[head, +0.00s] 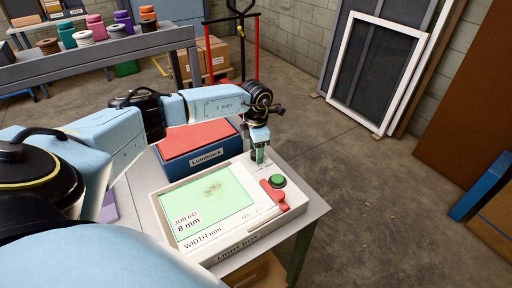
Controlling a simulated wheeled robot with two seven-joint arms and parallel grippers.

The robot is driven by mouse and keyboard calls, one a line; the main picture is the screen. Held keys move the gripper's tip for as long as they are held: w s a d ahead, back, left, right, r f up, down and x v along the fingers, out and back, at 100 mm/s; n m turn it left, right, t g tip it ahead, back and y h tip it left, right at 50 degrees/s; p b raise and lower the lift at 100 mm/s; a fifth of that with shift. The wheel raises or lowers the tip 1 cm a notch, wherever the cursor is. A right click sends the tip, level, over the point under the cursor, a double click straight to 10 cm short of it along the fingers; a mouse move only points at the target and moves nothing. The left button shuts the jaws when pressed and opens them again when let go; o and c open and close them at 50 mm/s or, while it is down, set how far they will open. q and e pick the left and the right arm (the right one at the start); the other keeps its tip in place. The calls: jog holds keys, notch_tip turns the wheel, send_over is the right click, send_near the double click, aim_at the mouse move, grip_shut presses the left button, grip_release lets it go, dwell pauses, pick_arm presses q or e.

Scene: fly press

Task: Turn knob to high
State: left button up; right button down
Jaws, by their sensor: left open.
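A white light box (232,239) sits on a grey table, with a lit green panel (211,208) reading "JOB 641 8 mm". On its right side are a round green knob or button (277,181) and a red lever-like part (286,196). My left gripper (259,160) is open and points down over the box's far right corner, just beyond the green round part. I cannot tell whether its fingertips touch the box. Small markings by the fingertips are too small to read, and the fingers may hide part of the controls. My right gripper is not in view.
A shelf (110,54) with coloured spools is at back left. The floor at right is clear.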

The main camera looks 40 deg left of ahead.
pick_arm(q)
notch_tip(320, 180, up, 13)
jog(key=shift+r, duration=0.2)
dwell(0.4)
dwell(0.5)
